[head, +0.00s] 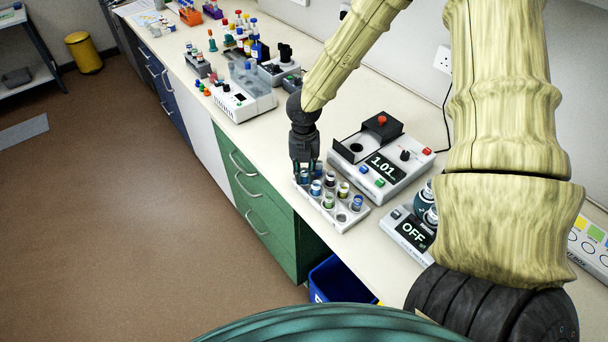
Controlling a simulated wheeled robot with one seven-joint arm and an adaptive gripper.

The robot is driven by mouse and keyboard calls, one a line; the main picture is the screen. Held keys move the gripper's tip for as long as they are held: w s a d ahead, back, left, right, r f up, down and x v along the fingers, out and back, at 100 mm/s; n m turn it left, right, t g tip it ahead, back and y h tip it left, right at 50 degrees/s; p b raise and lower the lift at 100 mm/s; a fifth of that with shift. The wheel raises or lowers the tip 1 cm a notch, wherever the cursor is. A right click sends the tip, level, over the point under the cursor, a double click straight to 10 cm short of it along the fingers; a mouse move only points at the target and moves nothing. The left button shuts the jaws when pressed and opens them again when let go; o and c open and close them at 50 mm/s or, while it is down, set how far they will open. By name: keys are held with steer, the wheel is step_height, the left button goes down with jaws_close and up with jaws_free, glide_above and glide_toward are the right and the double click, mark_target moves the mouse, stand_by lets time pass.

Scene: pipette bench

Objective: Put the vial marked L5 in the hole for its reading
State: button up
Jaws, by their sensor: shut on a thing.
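My gripper (306,167) points down at the back-left end of a white vial rack (349,221). It is shut on a vial (304,173) that shows a little blue between the fingers. Most of that vial is hidden, and I cannot tell whether it is seated in the rack or lifted. Several other vials stand in the rack, and their marks are too small to read. The reader (405,178), a white box with a lit display of 1.01, stands just right of the rack.
A second device (410,236) showing OFF stands at the front right, with dark bottles beside it. A white instrument (243,100), tube racks and coloured caps fill the back of the bench. The bench's left edge runs close to the rack. A blue bin (334,281) is below.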

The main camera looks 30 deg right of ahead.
steer(key=shift+s+r, duration=0.1)
steer(key=shift+f, duration=0.3)
steer(key=o, duration=0.6)
steer(key=shift+c, duration=0.2)
step_height(320, 180, up, 13)
steer(key=b, duration=0.3)
steer(key=shift+w+f, duration=0.2)
steer(key=shift+d, duration=0.1)
stand_by(0.4)
